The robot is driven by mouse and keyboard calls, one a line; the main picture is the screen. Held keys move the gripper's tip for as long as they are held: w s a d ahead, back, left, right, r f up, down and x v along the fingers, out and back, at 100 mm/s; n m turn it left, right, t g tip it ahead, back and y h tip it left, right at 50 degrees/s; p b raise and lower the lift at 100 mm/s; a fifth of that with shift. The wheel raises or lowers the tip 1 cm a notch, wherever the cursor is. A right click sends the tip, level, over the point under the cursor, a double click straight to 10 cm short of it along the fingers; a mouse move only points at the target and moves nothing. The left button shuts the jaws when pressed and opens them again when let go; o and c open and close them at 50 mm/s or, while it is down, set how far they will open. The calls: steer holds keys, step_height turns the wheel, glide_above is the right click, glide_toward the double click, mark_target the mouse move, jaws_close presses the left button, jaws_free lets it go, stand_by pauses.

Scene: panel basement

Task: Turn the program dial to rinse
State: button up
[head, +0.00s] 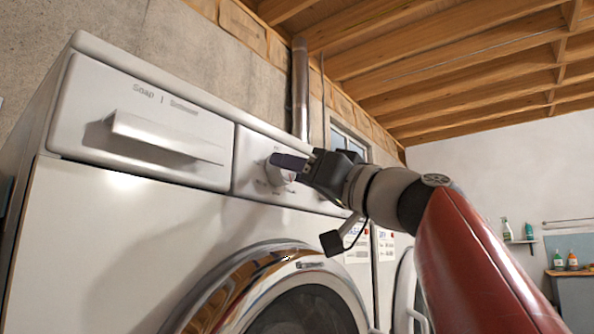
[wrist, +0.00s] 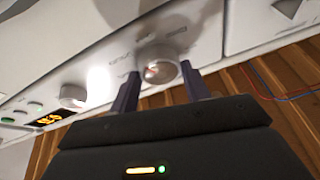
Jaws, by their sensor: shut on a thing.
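The program dial (head: 274,170) is a round white knob on the washer's front panel, just right of the soap drawer. In the wrist view the dial (wrist: 158,66) sits between the two dark fingers, with a small red mark on its face. My gripper (head: 284,166) reaches in from the right and is shut on the dial. It also shows in the wrist view (wrist: 161,84). Printed labels ring the dial, but they are too small and blurred to read, so I cannot tell which program the mark points to.
The soap drawer (head: 155,135) has a protruding handle. A second knob (wrist: 72,96), small buttons and a lit display (wrist: 53,118) lie farther along the panel. The round washer door (head: 290,300) is below. Bottles (head: 507,230) stand on a shelf far right.

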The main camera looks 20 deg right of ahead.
steer(key=shift+m, duration=0.3)
steer(key=shift+s+a+r+m+t+h+p, duration=0.15)
steer(key=shift+m+h+p, duration=1.15)
steer(key=shift+m, duration=1.55)
steer(key=shift+a+m+t+h+p, duration=0.1)
steer(key=shift+m+h+p, duration=1.2)
steer(key=shift+m, duration=1.6)
steer(key=shift+s+a+r+m+t+h+p, duration=0.15)
steer(key=shift+m+h+p, duration=1.15)
steer(key=shift+m, duration=1.55)
steer(key=shift+w+d+f, duration=0.1)
steer(key=shift+f, duration=0.05)
steer(key=o, duration=1)
